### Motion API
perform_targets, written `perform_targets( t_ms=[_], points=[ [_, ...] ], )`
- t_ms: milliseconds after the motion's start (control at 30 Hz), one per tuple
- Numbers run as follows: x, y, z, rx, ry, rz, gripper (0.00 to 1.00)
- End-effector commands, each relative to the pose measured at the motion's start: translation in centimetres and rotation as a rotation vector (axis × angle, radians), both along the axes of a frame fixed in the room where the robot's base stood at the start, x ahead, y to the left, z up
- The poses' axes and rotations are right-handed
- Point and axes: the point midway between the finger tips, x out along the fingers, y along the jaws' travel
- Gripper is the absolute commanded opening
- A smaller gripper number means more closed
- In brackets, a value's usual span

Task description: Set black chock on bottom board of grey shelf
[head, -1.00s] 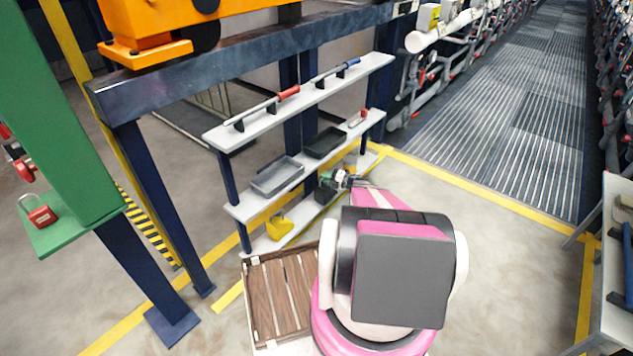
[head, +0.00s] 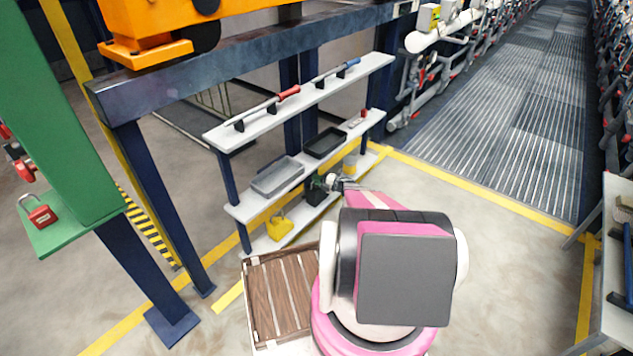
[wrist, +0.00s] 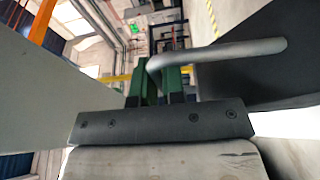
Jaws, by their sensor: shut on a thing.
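The grey shelf has three pale boards on dark posts; its bottom board (head: 262,245) is close to the floor. The black chock (head: 314,194) is at the level of the lower boards, over or at the bottom board's middle; I cannot tell whether it touches. My gripper (head: 324,182) is shut on its grey handle. In the wrist view the bent handle (wrist: 225,51) runs from the green fingers of my gripper (wrist: 160,84) to the dark chock body (wrist: 285,75). The chock's underside is hidden.
A yellow chock (head: 279,227) stands on the bottom board, left of the black one. A grey tray (head: 277,177) and a black tray (head: 325,143) sit on the middle board above. A wooden slatted crate (head: 279,295) is in front.

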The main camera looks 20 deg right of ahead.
Motion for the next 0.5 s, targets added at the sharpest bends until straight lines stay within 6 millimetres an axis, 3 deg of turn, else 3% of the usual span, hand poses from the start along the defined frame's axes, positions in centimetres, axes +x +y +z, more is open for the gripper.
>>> perform_targets(
  t_ms=[400,433,500],
  points=[
    [-0.03,0.0,-0.41,0.002,-0.001,0.0,0.0],
    [-0.05,0.01,-0.47,0.0,0.0,0.0,0.17],
    [-0.05,0.01,-0.45,0.0,0.0,0.0,0.36]
  ],
)
